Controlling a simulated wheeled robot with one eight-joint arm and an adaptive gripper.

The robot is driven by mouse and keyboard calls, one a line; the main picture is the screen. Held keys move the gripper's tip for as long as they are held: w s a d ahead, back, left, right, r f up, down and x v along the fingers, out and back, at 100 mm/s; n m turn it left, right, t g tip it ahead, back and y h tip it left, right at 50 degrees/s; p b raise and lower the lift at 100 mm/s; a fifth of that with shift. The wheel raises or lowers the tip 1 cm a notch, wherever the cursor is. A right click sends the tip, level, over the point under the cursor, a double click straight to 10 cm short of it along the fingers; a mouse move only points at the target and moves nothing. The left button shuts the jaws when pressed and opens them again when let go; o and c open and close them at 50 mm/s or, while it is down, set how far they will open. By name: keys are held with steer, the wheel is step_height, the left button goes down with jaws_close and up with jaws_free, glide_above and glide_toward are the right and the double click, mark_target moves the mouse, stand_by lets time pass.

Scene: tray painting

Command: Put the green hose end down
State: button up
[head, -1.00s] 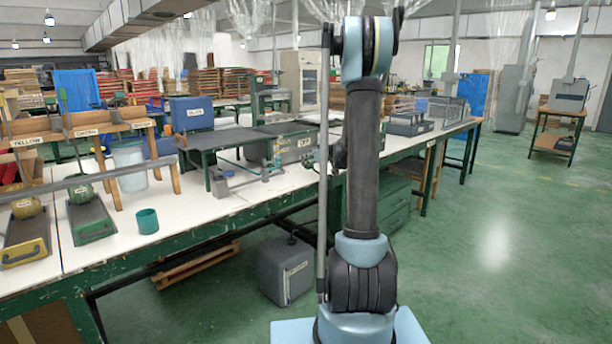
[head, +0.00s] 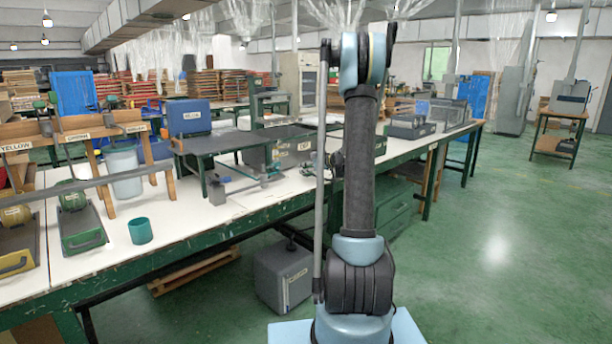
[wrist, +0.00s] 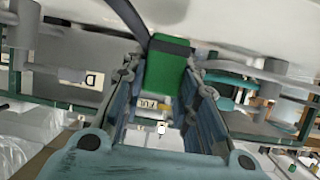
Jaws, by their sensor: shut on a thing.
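The green hose end (wrist: 168,66) is a green block with a dark hose (wrist: 128,16) running up from it in the wrist view. My gripper (wrist: 161,75) is shut on it, with a finger on either side. In the head view my raised arm stands in front, and I cannot make out the hose end there.
A long white-topped bench (head: 107,246) runs from the left towards the back right. On it stand a teal cup (head: 140,231), a tray with a green front (head: 84,237), a blue box (head: 188,117) and a clear bucket (head: 122,170). A grey box (head: 284,278) stands on the floor beneath. Green floor (head: 480,240) is open at right.

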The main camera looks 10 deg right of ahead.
steer(key=shift+f, duration=1.1)
steer(key=o, duration=1.1)
steer(key=shift+s, duration=0.1)
steer(key=v, duration=1.2)
steer(key=s+a+m+g+h, duration=0.1)
steer(key=s+a+g, duration=0.3)
steer(key=s, duration=0.7)
steer(key=s+a+m+g+h, duration=0.1)
steer(key=s+a+m, duration=0.1)
steer(key=s+a, duration=0.75)
steer(key=s+d+f+m+g+h, duration=0.1)
steer(key=s+d+f+h, duration=0.1)
steer(key=s, duration=0.7)
steer(key=s+d+f+m+g+h, duration=0.1)
steer(key=s+f, duration=0.3)
steer(key=s, duration=0.5)
steer(key=s+d+f+m+g+h, duration=0.1)
steer(key=s+d+f+m+h, duration=0.1)
steer(key=s, duration=0.7)
steer(key=shift+s+d+f+g+h, duration=0.15)
steer(key=shift+d+f+h, duration=0.1)
steer(key=shift+d, duration=0.2)
steer(key=shift+d+f+g+h, duration=0.15)
steer(key=shift+d+f, duration=0.1)
steer(key=shift+d, duration=0.25)
